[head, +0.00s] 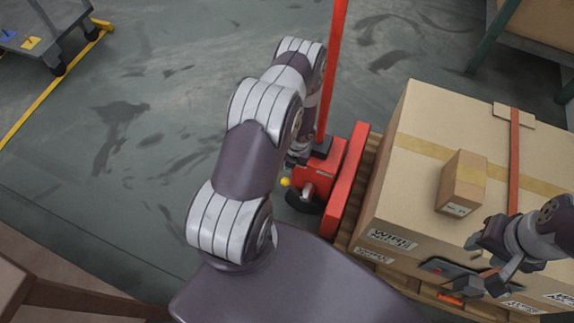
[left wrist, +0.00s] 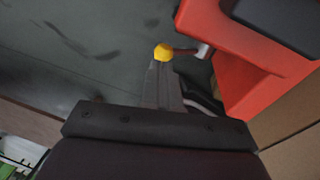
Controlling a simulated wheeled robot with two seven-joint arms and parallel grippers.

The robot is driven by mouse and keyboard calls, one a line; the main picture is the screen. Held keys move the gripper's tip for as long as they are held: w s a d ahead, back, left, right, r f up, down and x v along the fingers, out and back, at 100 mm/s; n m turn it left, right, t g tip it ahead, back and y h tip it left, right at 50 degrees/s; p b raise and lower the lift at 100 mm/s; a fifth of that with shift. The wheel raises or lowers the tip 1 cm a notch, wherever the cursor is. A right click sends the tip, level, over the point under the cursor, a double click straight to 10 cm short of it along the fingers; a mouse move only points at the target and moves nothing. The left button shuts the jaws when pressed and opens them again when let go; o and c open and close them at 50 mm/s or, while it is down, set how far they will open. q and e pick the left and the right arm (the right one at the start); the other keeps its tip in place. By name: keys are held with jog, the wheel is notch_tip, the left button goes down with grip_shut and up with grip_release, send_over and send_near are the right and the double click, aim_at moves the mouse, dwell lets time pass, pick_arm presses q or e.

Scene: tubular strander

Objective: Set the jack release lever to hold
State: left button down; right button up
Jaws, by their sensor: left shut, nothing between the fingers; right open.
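The jack release lever ends in a yellow knob (head: 285,182) beside the red pallet jack (head: 318,178). In the left wrist view the yellow knob (left wrist: 163,52) sits on a short rod running right to the red jack body (left wrist: 225,60). My left gripper (head: 292,162) is at the jack, just by the knob and partly hidden by my arm. In the left wrist view its shut fingers (left wrist: 162,80) point at the knob, with their tips overlapping its lower edge; contact cannot be told. My right gripper (head: 484,262) is open at the right, over the large carton's near side.
A large carton (head: 420,160) with a small box (head: 462,182) on top stands on a wooden pallet (head: 345,232) right of the jack. The red jack handle (head: 333,65) rises beside my left arm. A grey cart (head: 45,35) is at top left. The floor between is clear.

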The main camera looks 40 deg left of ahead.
pick_arm(q)
jog(key=a+r+p, duration=0.2)
jog(key=a+r, duration=0.1)
jog(key=r, duration=0.3)
jog(key=shift+s+a+r, duration=0.25)
jog(key=shift+s+r, duration=0.05)
